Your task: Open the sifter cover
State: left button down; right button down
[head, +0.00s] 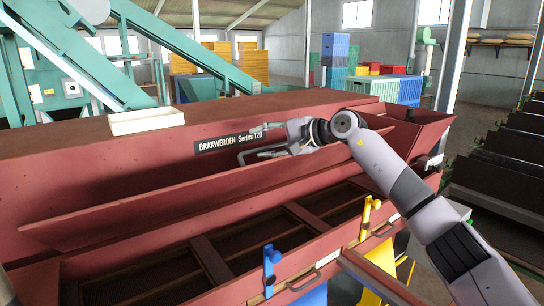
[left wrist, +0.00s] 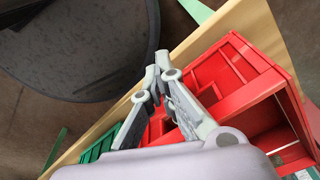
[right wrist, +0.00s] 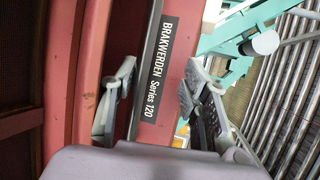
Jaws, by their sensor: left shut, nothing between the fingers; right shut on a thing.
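The sifter cover (head: 200,195) is a long red panel along the front of the red sifter. It stands raised and tilted, and mesh screens (head: 250,245) show in the open bays below it. My right gripper (head: 263,142) is at the cover's upper edge near the black "BRAKWERDEN Series 120" label. The exact contact is hard to see. My left gripper (left wrist: 158,78) is shut and empty in the left wrist view, away from the cover.
A white tray (head: 146,121) rests on the sifter top. A blue latch (head: 270,268) and a yellow latch (head: 367,216) stand at the front rim. Below my left gripper are a red crate (left wrist: 235,75) and a dark round object (left wrist: 85,45). Dark machines (head: 500,165) stand right.

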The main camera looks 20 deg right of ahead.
pick_arm(q)
jog(key=shift+w+a+r, duration=0.15)
jog(key=shift+w+r, duration=0.2)
jog(key=shift+r, duration=0.05)
jog(key=shift+s, duration=0.2)
dwell(1.1)
